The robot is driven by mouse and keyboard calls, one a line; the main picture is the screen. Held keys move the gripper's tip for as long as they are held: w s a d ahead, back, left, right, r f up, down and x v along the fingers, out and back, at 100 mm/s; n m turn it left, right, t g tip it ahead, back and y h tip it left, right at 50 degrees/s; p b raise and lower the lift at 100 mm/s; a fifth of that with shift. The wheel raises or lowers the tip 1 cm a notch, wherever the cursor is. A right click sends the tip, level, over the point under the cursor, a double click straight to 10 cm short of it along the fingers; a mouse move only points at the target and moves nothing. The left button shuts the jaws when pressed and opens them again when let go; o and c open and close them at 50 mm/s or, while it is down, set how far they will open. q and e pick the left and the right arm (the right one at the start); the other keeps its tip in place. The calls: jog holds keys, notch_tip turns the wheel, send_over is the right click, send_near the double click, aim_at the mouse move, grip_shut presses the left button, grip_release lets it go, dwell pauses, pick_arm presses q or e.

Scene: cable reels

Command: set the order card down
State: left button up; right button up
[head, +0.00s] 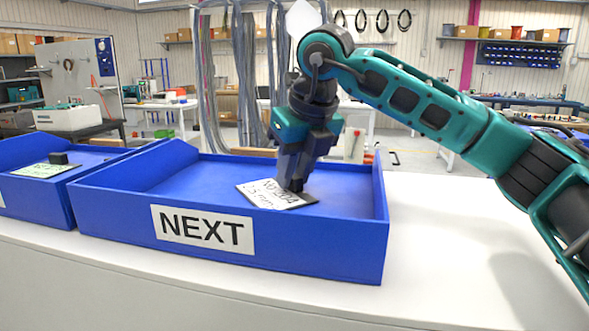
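The order card (265,195) is a white card with dark lettering. It is inside the blue tray marked NEXT (122,213), at or just above the tray floor; I cannot tell whether it touches. My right gripper (292,186) points down over the card's right part, its dark fingers closed together at the card. The fingers hide whatever grip block is there. My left gripper is not in view.
A second blue tray (60,201) stands at the left, holding another card (43,170) with a black block (58,158) on it. The white table (440,235) is clear on the right. The NEXT tray's raised walls surround the card.

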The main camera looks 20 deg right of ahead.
jog(key=o, duration=0.3)
jog(key=shift+r, duration=0.1)
jog(key=shift+r, duration=0.25)
jog(key=v, duration=1.1)
jog(key=shift+s+r, duration=0.15)
jog(key=shift+r, duration=0.25)
